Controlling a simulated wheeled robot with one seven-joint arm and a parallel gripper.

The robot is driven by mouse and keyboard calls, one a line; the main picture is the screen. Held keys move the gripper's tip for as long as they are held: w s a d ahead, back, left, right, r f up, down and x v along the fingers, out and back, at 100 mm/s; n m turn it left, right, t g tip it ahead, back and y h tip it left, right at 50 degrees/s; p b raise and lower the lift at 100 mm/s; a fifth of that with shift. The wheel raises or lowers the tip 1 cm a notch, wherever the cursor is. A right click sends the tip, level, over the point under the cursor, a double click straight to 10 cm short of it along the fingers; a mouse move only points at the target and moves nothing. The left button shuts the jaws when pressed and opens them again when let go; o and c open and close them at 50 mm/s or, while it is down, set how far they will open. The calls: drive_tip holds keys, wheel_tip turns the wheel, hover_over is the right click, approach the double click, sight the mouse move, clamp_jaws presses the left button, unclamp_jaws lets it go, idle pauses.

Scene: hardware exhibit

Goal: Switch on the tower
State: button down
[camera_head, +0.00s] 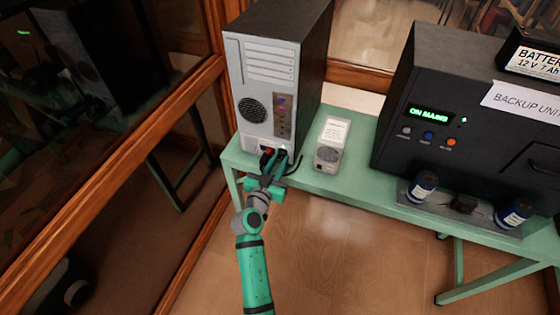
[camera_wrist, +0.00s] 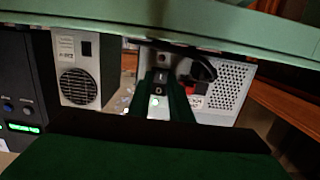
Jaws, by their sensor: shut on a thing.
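The tower (camera_head: 262,85), a grey computer case with a black side, stands on the green table with its rear panel facing me. My gripper (camera_head: 274,168) is at the lower part of this panel. In the wrist view, which is upside down, a black rocker switch (camera_wrist: 160,77) with a white line mark shows between the green fingers of my gripper (camera_wrist: 161,90). The fingers are closed in on both sides of it. A black plug with red (camera_wrist: 202,72) sits in the panel beside the switch. In the head view my fingers hide most of the switch.
A small pale box with a round grille (camera_head: 329,148) stands right of the tower. A black backup unit (camera_head: 425,80) with a green "ON MAINS" display stands further right. The green table's front edge (camera_head: 350,196) runs below. A wood-framed glass wall (camera_head: 185,115) is at left.

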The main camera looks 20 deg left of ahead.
drive_tip(key=shift+d, duration=0.15)
drive_tip(key=c, duration=1.9)
unclamp_jaws()
drive_tip(key=shift+o, duration=0.2)
drive_tip(key=shift+s, duration=0.2)
